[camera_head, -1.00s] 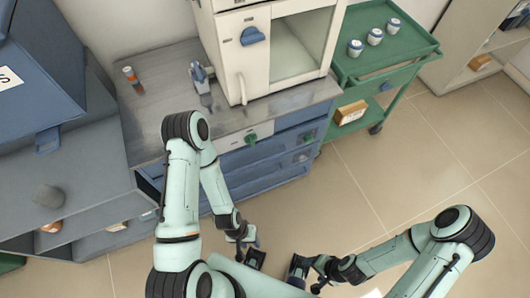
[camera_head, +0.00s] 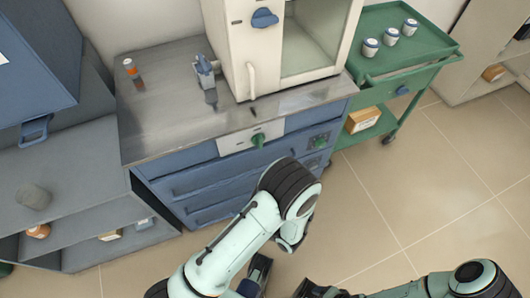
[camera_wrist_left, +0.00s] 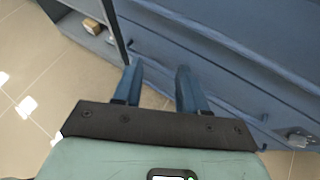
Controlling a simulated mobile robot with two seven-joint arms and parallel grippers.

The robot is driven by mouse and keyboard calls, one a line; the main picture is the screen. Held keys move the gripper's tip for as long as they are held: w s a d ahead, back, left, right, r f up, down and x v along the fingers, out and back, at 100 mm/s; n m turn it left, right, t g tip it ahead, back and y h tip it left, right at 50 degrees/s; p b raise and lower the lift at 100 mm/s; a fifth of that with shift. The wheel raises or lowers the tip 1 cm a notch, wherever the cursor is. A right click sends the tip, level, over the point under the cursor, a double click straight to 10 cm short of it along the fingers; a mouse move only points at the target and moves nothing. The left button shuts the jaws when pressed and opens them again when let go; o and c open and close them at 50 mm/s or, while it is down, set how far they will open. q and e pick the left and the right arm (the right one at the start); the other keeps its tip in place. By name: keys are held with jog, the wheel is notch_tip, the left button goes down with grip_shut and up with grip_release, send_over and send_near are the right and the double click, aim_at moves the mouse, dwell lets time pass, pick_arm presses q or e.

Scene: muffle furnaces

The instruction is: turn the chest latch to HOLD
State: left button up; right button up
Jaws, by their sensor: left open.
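The blue drawer chest (camera_head: 215,178) stands below the steel worktop. I cannot read any HOLD mark or tell which knob is the latch. My left gripper (camera_head: 255,278) is low in front of the chest, partly hidden by my arm. In the left wrist view its blue fingers (camera_wrist_left: 158,72) are apart and empty, with the chest front (camera_wrist_left: 215,50) beyond. My right gripper (camera_head: 310,291) is at the bottom edge, its jaws unclear.
A cream furnace (camera_head: 250,55) with a blue knob stands on the worktop (camera_head: 160,110). A green cart (camera_head: 380,62) with several jars is to the right. Grey open shelving (camera_head: 75,175) is to the left. The tiled floor (camera_head: 420,190) in front is clear.

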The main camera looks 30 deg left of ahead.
pick_arm(q)
jog(key=w+d+r+m+t+y, duration=0.1)
jog(key=w+d+r+m+t, duration=0.15)
jog(key=w+r+t, duration=0.2)
jog(key=m+t+b, duration=0.2)
jog(key=t, duration=0.3)
send_near(261, 144)
jog(key=shift+y, duration=0.3)
jog(key=x, duration=0.8)
jog(key=shift+w+a+f, duration=0.1)
jog(key=shift+w+f, duration=0.1)
jog(key=shift+f, duration=0.1)
pick_arm(e)
jog(key=x, duration=0.3)
jog(key=shift+w+a+f, duration=0.1)
jog(key=shift+w+f, duration=0.05)
jog(key=shift+w, duration=0.1)
pick_arm(q)
grip_shut()
